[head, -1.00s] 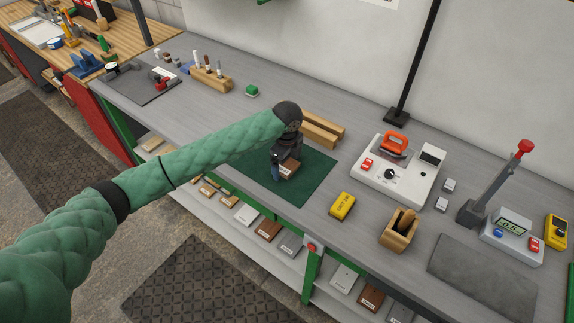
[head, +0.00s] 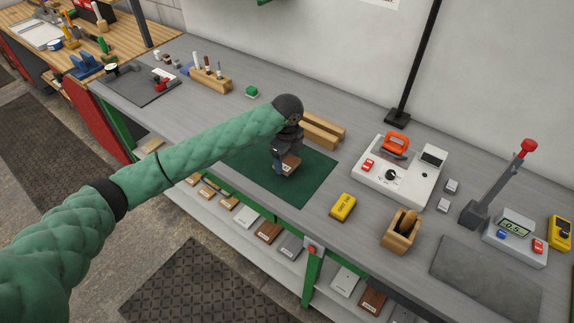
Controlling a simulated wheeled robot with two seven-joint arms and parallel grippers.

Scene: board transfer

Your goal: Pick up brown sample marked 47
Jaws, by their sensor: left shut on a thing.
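My left gripper (head: 284,160) reaches in from the left and points down over the dark green mat (head: 308,188) on the grey bench. It is shut on a small brown block (head: 290,164) with a pale label. The label is too small to read, and the gripper partly hides the block. I cannot tell whether the block touches the mat or is slightly above it. Other brown labelled blocks lie on the lower shelf, such as one in the middle (head: 268,232) and one at the right (head: 372,299). My right gripper is not in view.
Wooden bars (head: 322,130) lie behind the mat. A yellow box (head: 342,207), a wooden holder (head: 401,233) and a white device (head: 398,172) stand to the right. A pen block (head: 210,79) and a green item (head: 252,91) stand at the back left. The bench left of the mat is clear.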

